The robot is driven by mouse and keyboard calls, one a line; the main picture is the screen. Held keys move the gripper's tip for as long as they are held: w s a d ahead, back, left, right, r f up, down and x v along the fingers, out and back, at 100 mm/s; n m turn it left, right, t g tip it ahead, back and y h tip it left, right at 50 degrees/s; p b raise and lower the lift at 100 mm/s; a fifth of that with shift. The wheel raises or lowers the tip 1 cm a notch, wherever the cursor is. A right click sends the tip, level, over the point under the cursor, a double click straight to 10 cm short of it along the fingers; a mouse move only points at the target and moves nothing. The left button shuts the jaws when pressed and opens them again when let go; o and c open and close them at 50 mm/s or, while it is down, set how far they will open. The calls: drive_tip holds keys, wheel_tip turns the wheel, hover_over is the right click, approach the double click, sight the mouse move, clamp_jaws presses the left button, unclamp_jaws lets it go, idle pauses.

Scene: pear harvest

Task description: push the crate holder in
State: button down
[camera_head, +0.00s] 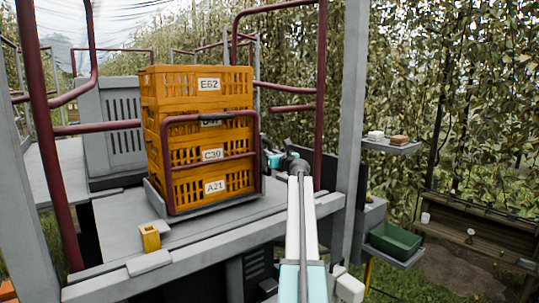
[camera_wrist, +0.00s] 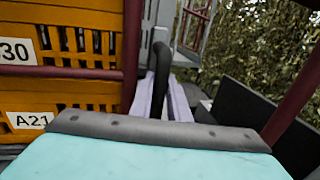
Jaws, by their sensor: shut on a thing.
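The crate holder is a dark red tube frame on a grey base (camera_head: 212,206). It stands on the platform, its tubes running across the front of a stack of orange crates (camera_head: 205,158). In the wrist view its right upright (camera_wrist: 131,50) and crossbar (camera_wrist: 60,72) show close in front of the crates. My gripper (camera_head: 267,160) is at the holder's right upright, shut on it. The fingertips are small and partly hidden in the head view. A teal body with a dark edge fills the bottom of the wrist view and hides what lies below.
A yellow block (camera_head: 150,238) sits on the platform's front part. Dark red rails and a grey post (camera_head: 350,110) stand around it. A shelf (camera_head: 390,146) with small blocks and a green bin (camera_head: 394,241) are at the right.

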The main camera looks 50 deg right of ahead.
drive_tip(key=c, duration=1.9)
unclamp_jaws()
drive_tip(key=shift+w+a+r, duration=0.1)
drive_tip(key=shift+w+r, duration=0.15)
drive_tip(key=shift+r, duration=0.05)
drive_tip(key=shift+o, duration=1.1)
drive_tip(key=shift+w+f, duration=0.1)
drive_tip(key=shift+w, duration=0.05)
drive_tip(key=shift+f, duration=0.1)
drive_tip(key=shift+s+f, duration=0.1)
drive_tip(key=shift+s, duration=0.1)
drive_tip(key=b+v, duration=0.3)
drive_tip(key=v, duration=1)
drive_tip(key=shift+s+b, duration=0.35)
drive_tip(key=shift+s, duration=0.05)
